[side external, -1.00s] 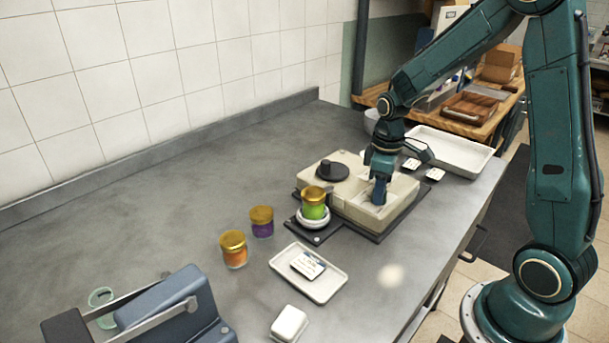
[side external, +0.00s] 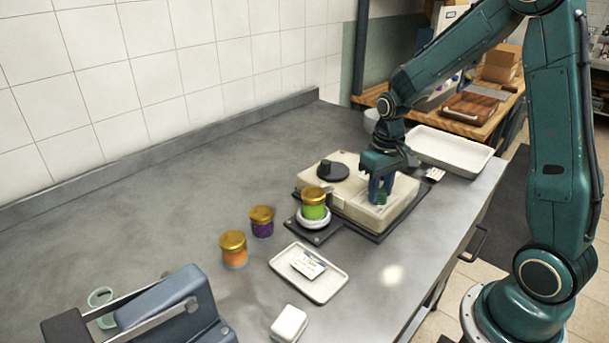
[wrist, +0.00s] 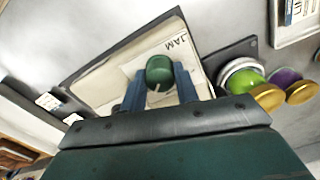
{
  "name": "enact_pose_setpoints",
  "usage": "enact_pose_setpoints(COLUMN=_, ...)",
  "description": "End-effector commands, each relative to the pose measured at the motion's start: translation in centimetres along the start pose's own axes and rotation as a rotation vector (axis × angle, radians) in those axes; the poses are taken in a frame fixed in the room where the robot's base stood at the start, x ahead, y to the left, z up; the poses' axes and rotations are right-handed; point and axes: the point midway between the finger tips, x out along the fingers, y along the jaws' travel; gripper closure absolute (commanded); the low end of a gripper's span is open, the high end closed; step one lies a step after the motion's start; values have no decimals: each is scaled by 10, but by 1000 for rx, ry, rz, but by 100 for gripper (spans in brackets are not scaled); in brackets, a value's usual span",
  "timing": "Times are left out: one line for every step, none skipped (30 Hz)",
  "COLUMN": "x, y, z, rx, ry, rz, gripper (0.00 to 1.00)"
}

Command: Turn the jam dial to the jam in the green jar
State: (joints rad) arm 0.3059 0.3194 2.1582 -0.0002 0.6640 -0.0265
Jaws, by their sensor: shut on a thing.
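The jam dial (wrist: 159,70) is a dark green round knob with a pale mark, on a cream machine (side external: 345,206) lettered JAM in the wrist view. My gripper (side external: 381,198) points down over the machine's right part. Its two blue fingers stand either side of the dial and are shut on it; they hide the dial in the side view. The green jar (side external: 313,210), with a gold lid, stands upright on a round white pad at the machine's front left. It also shows in the wrist view (wrist: 243,82).
A purple jar (side external: 262,229) and an orange jar (side external: 234,257) stand left of the machine. A white tray (side external: 326,289) holding a card lies in front. A black knob (side external: 332,168) tops the machine's back left. A larger tray (side external: 425,144) is behind my gripper.

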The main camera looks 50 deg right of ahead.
Motion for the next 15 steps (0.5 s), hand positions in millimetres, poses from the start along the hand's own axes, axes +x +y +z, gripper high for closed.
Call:
enact_pose_setpoints(x=0, y=0, z=0, rx=3, ry=0, rz=0, gripper=92)
enact_pose_setpoints(x=0, y=0, z=0, rx=4, ry=0, rz=0, gripper=92)
enact_pose_setpoints(x=0, y=0, z=0, rx=5, ry=0, rz=0, gripper=92)
enact_pose_setpoints(x=0, y=0, z=0, rx=5, ry=0, rz=0, gripper=92)
enact_pose_setpoints(x=0, y=0, z=0, rx=5, ry=0, rz=0, gripper=92)
enact_pose_setpoints(x=0, y=0, z=0, rx=5, ry=0, rz=0, gripper=92)
enact_pose_setpoints(x=0, y=0, z=0, rx=5, ry=0, rz=0, gripper=92)
enact_pose_setpoints(x=0, y=0, z=0, rx=4, ry=0, rz=0, gripper=92)
enact_pose_setpoints(x=0, y=0, z=0, rx=4, ry=0, rz=0, gripper=92)
enact_pose_setpoints(x=0, y=0, z=0, rx=4, ry=0, rz=0, gripper=92)
enact_pose_setpoints(x=0, y=0, z=0, rx=4, ry=0, rz=0, gripper=92)
enact_pose_setpoints(x=0, y=0, z=0, rx=4, ry=0, rz=0, gripper=62)
enact_pose_setpoints(x=0, y=0, z=0, rx=4, ry=0, rz=0, gripper=56)
enact_pose_setpoints(x=0, y=0, z=0, rx=4, ry=0, rz=0, gripper=50)
enact_pose_setpoints(x=0, y=0, z=0, rx=4, ry=0, rz=0, gripper=48)
